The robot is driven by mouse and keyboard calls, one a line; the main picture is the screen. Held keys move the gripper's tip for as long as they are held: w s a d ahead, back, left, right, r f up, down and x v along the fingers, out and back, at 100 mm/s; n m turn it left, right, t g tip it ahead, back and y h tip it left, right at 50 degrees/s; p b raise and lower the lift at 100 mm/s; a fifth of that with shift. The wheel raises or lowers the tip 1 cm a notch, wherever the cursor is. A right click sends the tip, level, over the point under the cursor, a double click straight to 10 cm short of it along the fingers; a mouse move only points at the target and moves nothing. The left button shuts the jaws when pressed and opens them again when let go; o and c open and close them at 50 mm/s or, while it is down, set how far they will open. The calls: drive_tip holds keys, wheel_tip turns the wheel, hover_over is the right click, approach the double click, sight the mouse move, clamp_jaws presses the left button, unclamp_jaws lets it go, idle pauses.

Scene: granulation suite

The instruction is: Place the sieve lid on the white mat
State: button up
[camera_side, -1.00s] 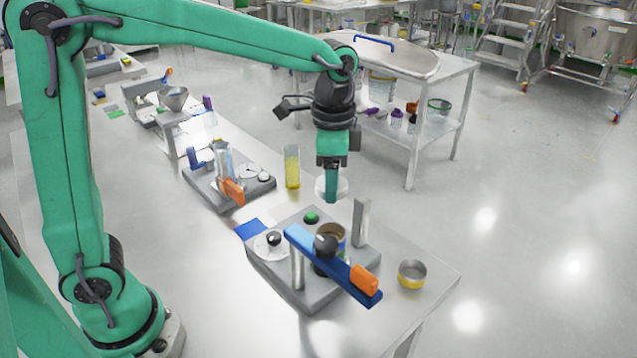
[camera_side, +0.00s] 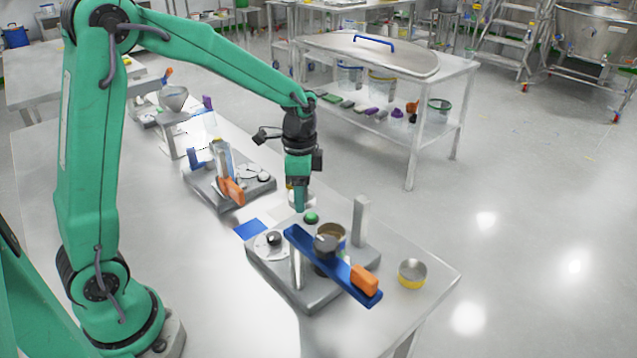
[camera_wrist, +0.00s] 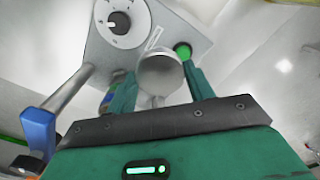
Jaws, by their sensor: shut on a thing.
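My gripper (camera_side: 299,206) is low over the bench, beside the green-button corner of the near machine. In the wrist view, my gripper (camera_wrist: 154,88) is shut on the sieve lid (camera_wrist: 160,73), a round, pale grey piece with a narrow stem between the fingers. In the side view the lid (camera_side: 291,196) is mostly hidden behind the fingers. The white mat is hard to make out. A paler patch (camera_side: 277,212) lies on the bench beside a blue square (camera_side: 250,230), but I cannot tell whether it is the mat.
The near machine (camera_side: 290,286) carries a post (camera_side: 360,222), a dial and a blue bar (camera_side: 338,270) with an orange end. A second machine (camera_side: 218,199) stands behind, left of the gripper. A yellow-banded ring (camera_side: 412,273) sits near the right edge.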

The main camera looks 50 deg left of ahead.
hover_over(285, 213)
wheel_tip(285, 213, down, 7)
drive_tip(key=shift+r, duration=0.1)
drive_tip(key=shift+f, duration=2.05)
drive_tip(key=shift+f, duration=0.2)
drive_tip(key=o, duration=1)
drive_tip(key=shift+r, duration=0.1)
wheel_tip(285, 213, up, 12)
